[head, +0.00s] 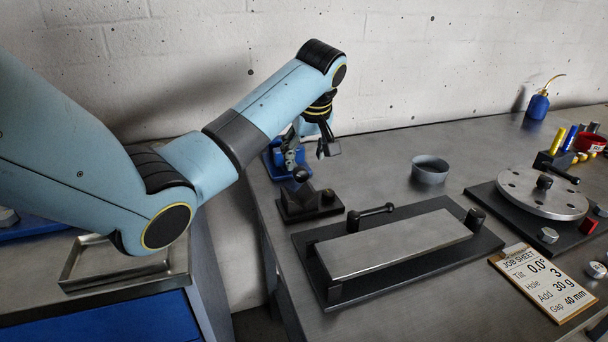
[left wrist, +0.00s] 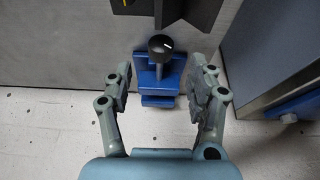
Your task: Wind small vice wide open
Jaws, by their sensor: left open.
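The small vice is blue with a dark round knob. In the left wrist view its blue body (left wrist: 160,78) is at the table edge, and the knob (left wrist: 160,45) with a white mark faces the camera. In the head view the blue vice (head: 271,158) is partly hidden behind my left gripper (head: 312,155). My left gripper points down, open and empty. In the left wrist view its fingers (left wrist: 162,82) stand apart on either side of the vice, with no visible contact. The jaw gap is hard to see. My right gripper is not in view.
A black V-shaped block (head: 310,205) stands close to the vice. A grey plate on a dark base (head: 400,246), a grey ring (head: 430,169), a disc with holes (head: 542,194) and a job sheet (head: 545,282) reading "Gap 40 mm" lie rightward. A metal tray (head: 92,281) is left.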

